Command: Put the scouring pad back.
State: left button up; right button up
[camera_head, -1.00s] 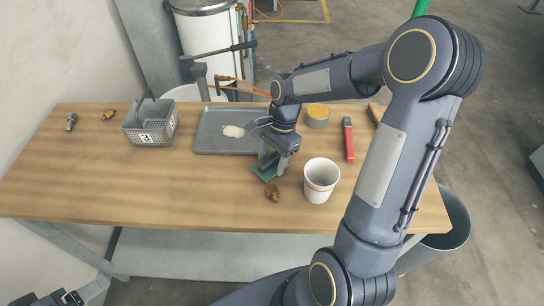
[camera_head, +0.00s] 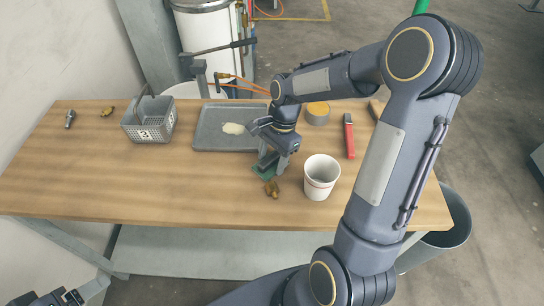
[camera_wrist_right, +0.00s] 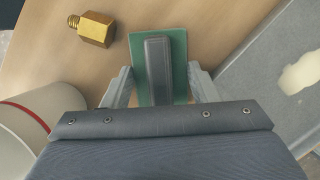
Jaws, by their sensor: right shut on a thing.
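The scouring pad (camera_head: 263,170) is a green slab with a dark grey grip block on top. It is at the table's middle, between the tray and the brass fitting. My right gripper (camera_head: 273,163) points down over it. Whether the pad touches the table I cannot tell. My left gripper (camera_head: 72,298) shows only partly at the bottom left corner, far from the pad.
A white cup (camera_head: 321,177) and brass fitting (camera_head: 271,188) stand close to the pad. The grey tray (camera_head: 205,136) with a pale patch lies behind it. A grey basket (camera_head: 148,133), yellow-topped tin (camera_head: 317,114) and red-handled tool (camera_head: 349,136) stand farther off. The table's left front is clear.

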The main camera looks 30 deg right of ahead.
jog(key=o, duration=1.1)
jog(key=shift+o, duration=0.2)
